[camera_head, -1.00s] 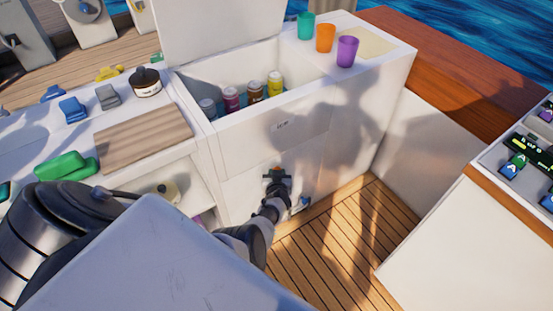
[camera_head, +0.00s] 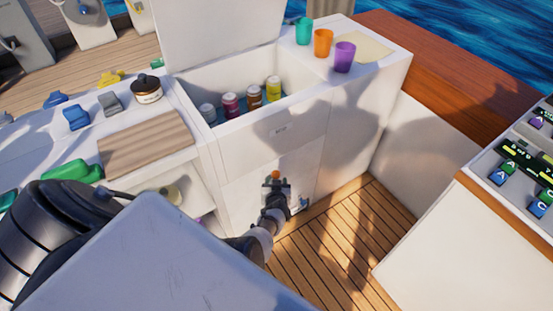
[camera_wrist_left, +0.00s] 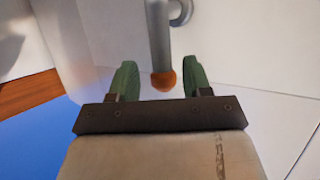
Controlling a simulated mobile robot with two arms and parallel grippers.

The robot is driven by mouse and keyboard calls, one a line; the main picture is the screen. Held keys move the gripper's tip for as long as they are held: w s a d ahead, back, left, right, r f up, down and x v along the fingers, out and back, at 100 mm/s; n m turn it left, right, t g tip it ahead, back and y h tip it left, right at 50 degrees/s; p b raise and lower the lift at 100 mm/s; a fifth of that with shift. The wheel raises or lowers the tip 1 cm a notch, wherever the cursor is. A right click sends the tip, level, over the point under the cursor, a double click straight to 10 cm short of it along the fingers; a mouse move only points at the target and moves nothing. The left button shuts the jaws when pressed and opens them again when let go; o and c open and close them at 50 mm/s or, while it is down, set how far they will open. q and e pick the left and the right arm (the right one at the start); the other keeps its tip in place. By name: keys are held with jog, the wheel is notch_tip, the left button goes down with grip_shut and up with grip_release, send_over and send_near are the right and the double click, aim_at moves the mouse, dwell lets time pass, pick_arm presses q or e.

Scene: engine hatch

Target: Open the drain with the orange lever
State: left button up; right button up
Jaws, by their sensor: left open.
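The drain lever shows in the left wrist view as a grey rod (camera_wrist_left: 158,38) with an orange ball end (camera_wrist_left: 163,80). My left gripper (camera_wrist_left: 160,75) is open, with one green finger on each side of the orange end. I see a gap on both sides, so the fingers do not look closed on it. In the head view the orange end (camera_head: 275,174) shows just above my left gripper (camera_head: 277,183), low on the front of the white cabinet (camera_head: 240,165). My gripper hides most of the lever and drain there. My right gripper is not in view.
The cabinet's open cooler holds several bottles (camera_head: 254,97). Teal, orange and purple cups (camera_head: 344,57) stand on its top. A wooden board (camera_head: 145,143) lies on the left counter. The slatted floor (camera_head: 340,235) is clear. A white block (camera_head: 455,240) stands at the right.

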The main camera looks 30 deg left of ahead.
pick_arm(q)
jog(key=p+v, duration=0.4)
jog(key=v, duration=0.3)
jog(key=shift+p, duration=0.3)
jog(key=shift+s+d, duration=0.1)
